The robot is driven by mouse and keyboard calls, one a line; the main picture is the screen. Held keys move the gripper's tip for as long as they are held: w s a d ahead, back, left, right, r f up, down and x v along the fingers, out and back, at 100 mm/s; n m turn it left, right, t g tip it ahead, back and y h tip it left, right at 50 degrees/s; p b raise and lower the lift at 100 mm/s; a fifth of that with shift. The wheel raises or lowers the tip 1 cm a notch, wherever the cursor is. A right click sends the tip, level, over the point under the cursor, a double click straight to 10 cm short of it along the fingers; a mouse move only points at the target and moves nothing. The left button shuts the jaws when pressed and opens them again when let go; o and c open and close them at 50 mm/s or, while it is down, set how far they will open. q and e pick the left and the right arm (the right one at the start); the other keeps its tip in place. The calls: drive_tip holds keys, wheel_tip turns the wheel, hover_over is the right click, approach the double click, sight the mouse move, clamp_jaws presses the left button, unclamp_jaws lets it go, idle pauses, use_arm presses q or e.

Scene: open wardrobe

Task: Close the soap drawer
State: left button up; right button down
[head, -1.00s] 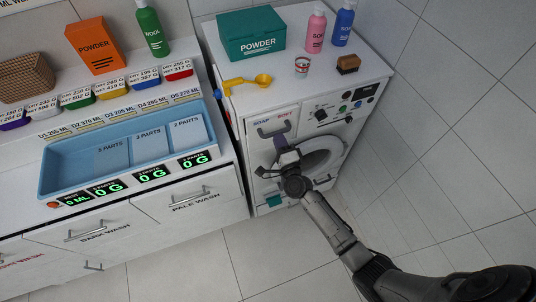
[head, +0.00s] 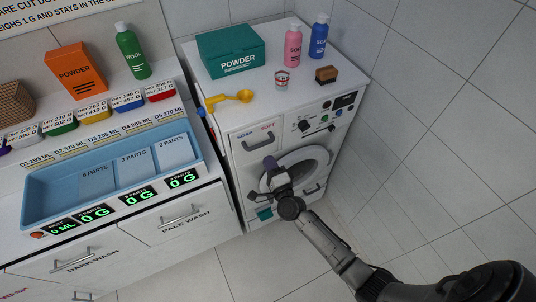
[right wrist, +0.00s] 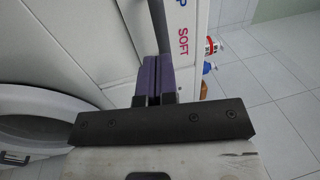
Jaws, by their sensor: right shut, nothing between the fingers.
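The soap drawer (head: 247,150) is in the upper left of the white washing machine's front, with a grey bar handle and the words SOAP and SOFT. I cannot tell from this angle how far it stands out. My right gripper (head: 270,163), with purple fingertips, is shut and empty just below the handle, in front of the machine. In the right wrist view the shut fingers (right wrist: 152,80) point toward the drawer front, with the grey handle bar (right wrist: 159,22) beyond them and the word SOFT beside it. Contact cannot be told. My left gripper is out of view.
The round washer door (head: 314,157) is right of the gripper. A powder box (head: 231,51), soap bottles (head: 293,47), a cup (head: 281,80), a brush (head: 326,75) and a yellow scoop (head: 244,96) are on top. A counter with a blue tray (head: 45,214) stands at left.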

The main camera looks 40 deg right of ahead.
drive_tip(key=v, duration=0.9)
drive_tip(key=shift+s+b, duration=0.35)
drive_tip(key=shift+f, duration=0.1)
